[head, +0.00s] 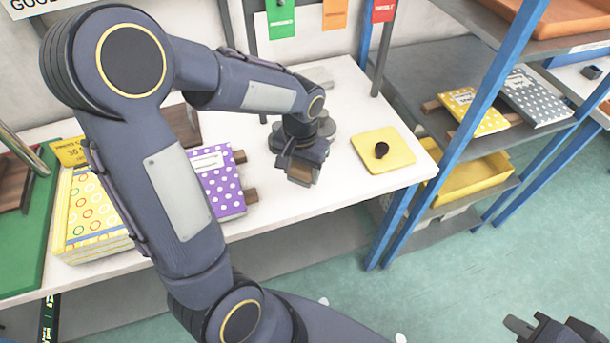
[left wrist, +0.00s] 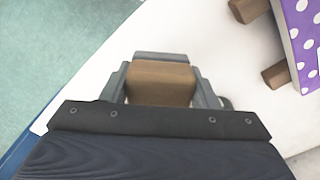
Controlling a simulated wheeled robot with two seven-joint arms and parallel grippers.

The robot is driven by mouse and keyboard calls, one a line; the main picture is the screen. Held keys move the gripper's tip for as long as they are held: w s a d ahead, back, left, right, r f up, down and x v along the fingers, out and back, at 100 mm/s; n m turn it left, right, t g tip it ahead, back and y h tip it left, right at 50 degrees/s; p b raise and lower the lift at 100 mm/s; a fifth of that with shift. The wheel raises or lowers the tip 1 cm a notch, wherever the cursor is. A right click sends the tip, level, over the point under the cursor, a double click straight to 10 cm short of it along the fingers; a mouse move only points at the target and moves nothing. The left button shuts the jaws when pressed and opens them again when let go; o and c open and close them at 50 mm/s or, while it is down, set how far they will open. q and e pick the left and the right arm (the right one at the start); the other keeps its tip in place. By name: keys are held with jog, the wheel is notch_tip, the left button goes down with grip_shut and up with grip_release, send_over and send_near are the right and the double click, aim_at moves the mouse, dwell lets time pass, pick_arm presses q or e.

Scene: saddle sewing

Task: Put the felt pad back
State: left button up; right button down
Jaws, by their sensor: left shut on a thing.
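My left gripper (head: 301,175) is shut on a tan-brown block (left wrist: 160,82) and holds it over the white table (head: 345,90). The block shows between both fingers in the left wrist view; I cannot tell whether it is the felt pad or part of a larger thing. A yellow square mat (head: 372,163) with a small black knob (head: 382,150) on it lies on the table to the right of this gripper. A grey round thing (head: 325,127) shows just behind the gripper, partly hidden. My right gripper (head: 545,331) is at the bottom right, cut by the frame; its jaw opening is unclear.
A purple dotted book-like pack (head: 218,185) with wooden ends lies left of the left gripper. A yellow stack (head: 90,215) stands farther left, beside a green board (head: 30,240). A blue-framed shelf (head: 455,130) with dotted packs and a yellow tray (head: 468,178) stands right of the table.

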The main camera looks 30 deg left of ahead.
aim_at(305, 178)
pick_arm(q)
jog(key=shift+w+f, duration=0.5)
jog(key=shift+f, duration=0.1)
jog(key=shift+w+d+f, duration=0.1)
jog(key=shift+w+f, duration=0.05)
jog(key=shift+f, duration=1.6)
jog(key=shift+f, duration=0.25)
jog(key=o, duration=1)
jog(key=shift+r, duration=0.1)
jog(key=shift+r, duration=0.1)
